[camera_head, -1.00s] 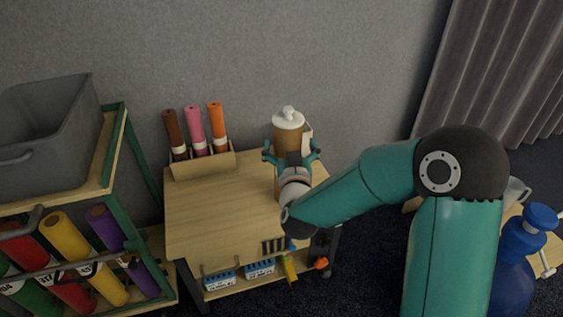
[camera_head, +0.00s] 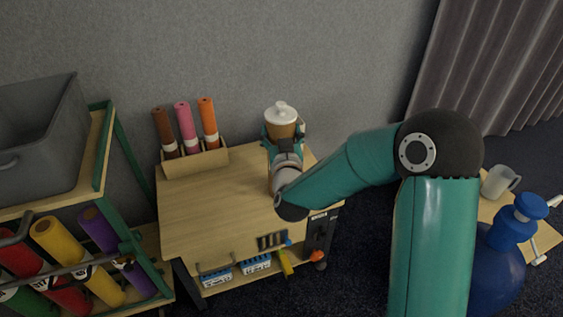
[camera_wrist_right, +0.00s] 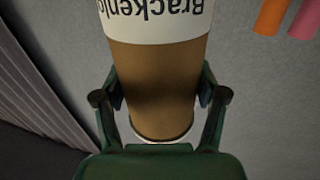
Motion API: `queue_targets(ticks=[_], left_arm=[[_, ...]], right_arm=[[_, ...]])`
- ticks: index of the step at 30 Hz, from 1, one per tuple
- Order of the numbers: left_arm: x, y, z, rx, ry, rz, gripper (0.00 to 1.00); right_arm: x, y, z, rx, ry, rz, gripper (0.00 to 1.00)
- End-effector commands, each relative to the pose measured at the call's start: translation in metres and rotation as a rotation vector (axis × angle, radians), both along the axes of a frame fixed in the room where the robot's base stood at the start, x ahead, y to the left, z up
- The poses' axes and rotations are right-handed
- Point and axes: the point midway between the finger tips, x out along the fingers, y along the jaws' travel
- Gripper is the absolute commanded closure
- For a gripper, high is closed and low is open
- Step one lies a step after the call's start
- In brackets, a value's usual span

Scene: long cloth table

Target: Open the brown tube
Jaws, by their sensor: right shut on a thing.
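A brown tube (camera_head: 281,132) with a white knobbed lid (camera_head: 281,112) stands upright near the back right of the small wooden table. My right gripper (camera_head: 284,135) is shut on its brown body, below the lid. In the right wrist view, the tube (camera_wrist_right: 155,75) fills the middle, with a white lettered label around it and a finger of my right gripper (camera_wrist_right: 160,97) pressed on each side. My left gripper is not in view.
A holder (camera_head: 195,163) with brown, pink and orange rolls stands at the table's back left. The tabletop (camera_head: 210,215) in front is bare. A shelf with a grey bin (camera_head: 40,140) and coloured rolls is at left. A blue bottle (camera_head: 500,265) and white mug (camera_head: 498,182) are at right.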

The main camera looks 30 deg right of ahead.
Motion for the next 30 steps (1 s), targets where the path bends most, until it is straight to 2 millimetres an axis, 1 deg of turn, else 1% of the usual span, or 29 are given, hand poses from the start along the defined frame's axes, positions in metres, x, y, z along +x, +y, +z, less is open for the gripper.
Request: queue_targets(ticks=[8,11,14,17,27,30], left_arm=[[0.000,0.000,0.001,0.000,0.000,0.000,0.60],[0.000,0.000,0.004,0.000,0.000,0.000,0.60],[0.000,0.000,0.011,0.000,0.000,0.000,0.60],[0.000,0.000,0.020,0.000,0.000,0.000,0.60],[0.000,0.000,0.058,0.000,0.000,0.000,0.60],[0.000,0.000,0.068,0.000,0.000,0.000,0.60]], right_arm=[[0.000,0.001,0.003,-0.001,-0.003,0.001,0.89],[0.001,0.001,0.010,-0.001,-0.004,0.001,0.89],[0.001,0.001,0.024,-0.002,-0.007,0.001,0.89],[0.000,0.001,0.045,-0.001,-0.008,0.001,0.89],[0.001,0.001,0.136,0.000,-0.008,0.002,0.89],[0.000,0.001,0.160,0.000,-0.007,0.001,0.89]])
